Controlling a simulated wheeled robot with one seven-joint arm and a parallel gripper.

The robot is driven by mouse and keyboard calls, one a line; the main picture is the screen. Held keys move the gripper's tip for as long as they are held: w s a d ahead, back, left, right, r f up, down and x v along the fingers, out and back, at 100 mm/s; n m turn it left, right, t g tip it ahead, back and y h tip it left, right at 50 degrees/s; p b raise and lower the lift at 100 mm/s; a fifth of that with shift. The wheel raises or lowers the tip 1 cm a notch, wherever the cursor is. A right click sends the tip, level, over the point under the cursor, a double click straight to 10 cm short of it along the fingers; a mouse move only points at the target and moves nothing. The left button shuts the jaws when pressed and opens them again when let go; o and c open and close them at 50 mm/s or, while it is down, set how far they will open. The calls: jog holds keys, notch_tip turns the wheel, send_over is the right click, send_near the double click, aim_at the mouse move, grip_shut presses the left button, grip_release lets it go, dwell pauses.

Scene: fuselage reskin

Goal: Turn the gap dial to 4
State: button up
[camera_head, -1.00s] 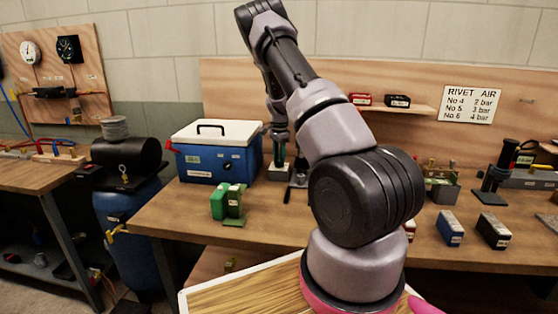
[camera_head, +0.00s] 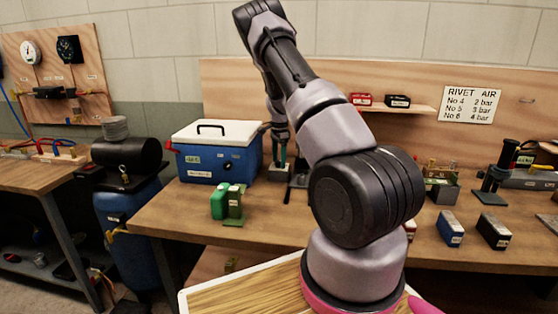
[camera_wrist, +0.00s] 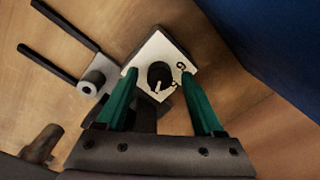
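The gap dial is a black round knob (camera_wrist: 160,75) on a white plate (camera_wrist: 145,57) in the wrist view. A pale pointer mark shows on the knob's lower side. A digit that looks like a 6 shows on the plate to the right; other marks are too small or hidden to read. My gripper (camera_wrist: 159,74) has two green fingers spread apart, one on each side of the knob in the picture, with gaps visible. It is open and empty. In the head view my gripper (camera_head: 280,150) is beside the blue box, and the dial is hard to make out there.
A blue box with a white lid (camera_head: 217,160) stands close to the left of my gripper. Green blocks (camera_head: 228,203) stand in front. A sign (camera_head: 470,105) lists rivet air pressures.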

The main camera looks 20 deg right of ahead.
notch_tip(320, 180, up, 11)
jog(key=shift+s, duration=0.15)
dwell(0.4)
jog(key=shift+f, duration=0.1)
notch_tip(320, 180, up, 11)
jog(key=n+t+y, duration=0.1)
jog(key=n+t, duration=0.1)
send_over(279, 161)
jog(key=s+a, duration=0.5)
jog(key=s, duration=0.1)
jog(key=s+a+r+n+t+y, duration=0.15)
jog(key=s+a+r+n, duration=0.35)
jog(key=s+r, duration=0.5)
jog(key=s+a+r+n+t, duration=0.1)
jog(key=s+a+r+n, duration=0.1)
jog(key=s, duration=0.8)
jog(key=s+a+r+n+t, duration=0.2)
jog(key=s+a+n, duration=0.2)
jog(key=s, duration=0.7)
jog(key=shift+a+r, duration=0.15)
jog(key=shift+a, duration=1.1)
